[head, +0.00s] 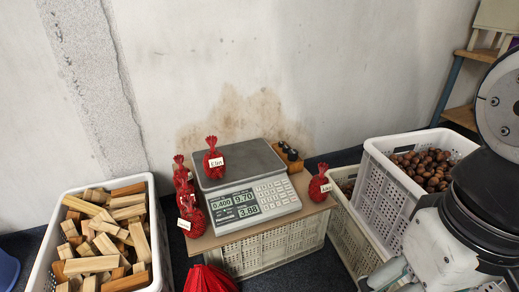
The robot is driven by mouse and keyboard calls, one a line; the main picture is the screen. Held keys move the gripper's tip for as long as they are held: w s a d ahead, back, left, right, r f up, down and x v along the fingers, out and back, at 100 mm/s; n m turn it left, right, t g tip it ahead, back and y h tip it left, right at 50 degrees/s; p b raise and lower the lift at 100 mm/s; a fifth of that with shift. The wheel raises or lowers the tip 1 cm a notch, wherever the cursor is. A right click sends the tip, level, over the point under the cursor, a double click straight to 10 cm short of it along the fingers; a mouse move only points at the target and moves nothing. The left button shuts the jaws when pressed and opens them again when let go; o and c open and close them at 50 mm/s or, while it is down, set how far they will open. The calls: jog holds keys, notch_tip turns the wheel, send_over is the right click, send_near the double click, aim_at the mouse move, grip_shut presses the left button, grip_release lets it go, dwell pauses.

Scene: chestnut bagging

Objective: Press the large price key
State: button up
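A grey counter scale (238,185) stands on a board laid over a crate. Its pale keypad (274,191) faces forward at the right of the display (234,207), which reads about 0.400, 9.70 and 3.88. The key markings are too small to read, so I cannot tell which is the large price key. A red net bag (213,160) with a white label sits on the scale's pan. My arm enters at the lower right, with a grey part that may be my gripper (386,274) at the bottom edge, right of and apart from the scale. Its fingers are not clear.
Several red bags (184,178) stand left of the scale; one labelled bag (319,186) stands at its right. Dark knobs (290,153) sit behind it. A white crate holds chestnuts (424,168); another holds wood blocks (103,238). Red netting (208,280) lies in front.

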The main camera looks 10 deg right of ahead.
jog(key=shift+s, duration=0.4)
jog(key=shift+c, duration=0.2)
